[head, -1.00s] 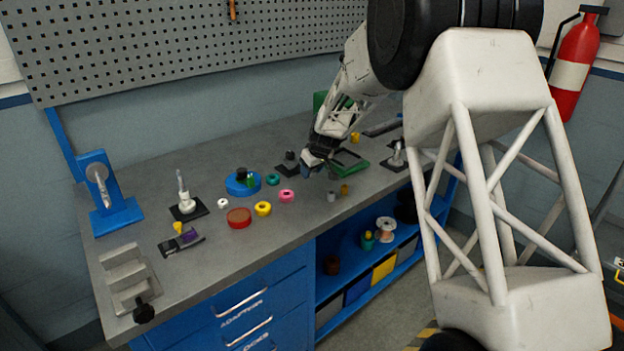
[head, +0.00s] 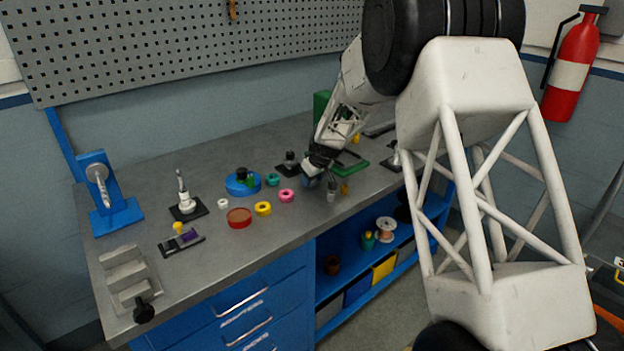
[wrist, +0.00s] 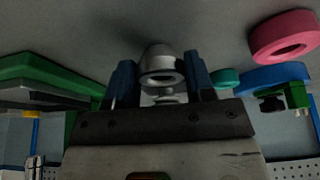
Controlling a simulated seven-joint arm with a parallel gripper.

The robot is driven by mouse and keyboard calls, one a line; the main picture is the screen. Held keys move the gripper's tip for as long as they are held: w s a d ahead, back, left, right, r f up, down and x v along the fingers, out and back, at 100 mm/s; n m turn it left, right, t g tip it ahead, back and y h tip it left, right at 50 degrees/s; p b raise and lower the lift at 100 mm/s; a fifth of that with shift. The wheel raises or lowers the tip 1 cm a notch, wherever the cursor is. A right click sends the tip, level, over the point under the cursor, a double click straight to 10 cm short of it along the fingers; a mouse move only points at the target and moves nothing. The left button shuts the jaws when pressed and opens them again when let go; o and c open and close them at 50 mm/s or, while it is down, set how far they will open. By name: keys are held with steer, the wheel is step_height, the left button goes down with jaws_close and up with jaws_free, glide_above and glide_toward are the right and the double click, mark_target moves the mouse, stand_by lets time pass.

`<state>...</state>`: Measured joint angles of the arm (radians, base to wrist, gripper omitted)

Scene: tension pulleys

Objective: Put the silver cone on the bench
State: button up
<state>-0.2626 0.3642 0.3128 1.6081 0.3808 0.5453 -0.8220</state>
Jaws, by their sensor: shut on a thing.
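The silver cone (wrist: 158,62) sits between the two blue fingers of my gripper (wrist: 160,82) in the wrist view, with its ringed end facing the camera. In the head view, the small grey cone (head: 332,194) shows at the fingertips of my gripper (head: 323,183), low over the right front part of the bench (head: 270,255). My gripper is shut on the cone. I cannot tell whether the cone still touches the bench top.
A yellow-brown piece (head: 345,188) stands close right of the gripper. A pink ring (head: 286,196), yellow ring (head: 263,209), red disc (head: 239,218) and blue disc (head: 243,184) lie to the left. A green frame (head: 352,164) lies behind. The bench's front middle is clear.

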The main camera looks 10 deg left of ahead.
steer(key=shift+f, duration=0.1)
steer(key=o, duration=0.9)
steer(key=shift+o, duration=0.2)
steer(key=v, duration=1.2)
steer(key=shift+r, duration=0.2)
